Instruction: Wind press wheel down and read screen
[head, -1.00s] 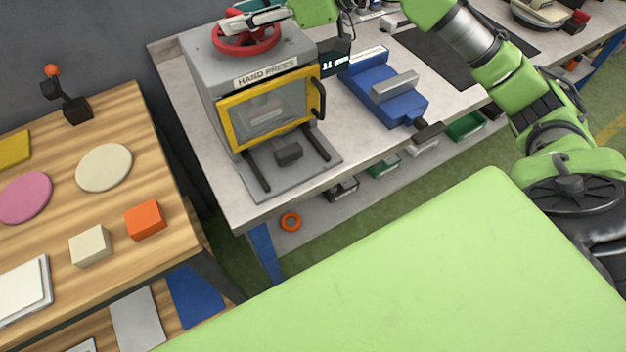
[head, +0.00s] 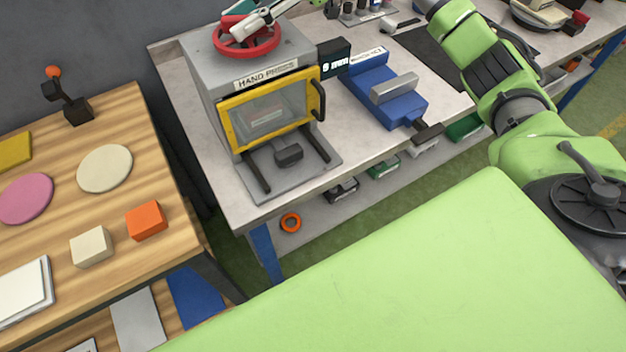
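The grey hand press (head: 208,72) stands on the workbench, with a yellow-framed window (head: 268,110) in front. The small black screen (head: 334,58) beside the press shows white text that looks like "9 mm". My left gripper is not in view.
A blue vise (head: 385,95) stands right of the press. A wooden table (head: 120,130) at left holds discs, blocks and a black stand with an orange ball (head: 53,71). A light green surface (head: 400,270) fills the foreground.

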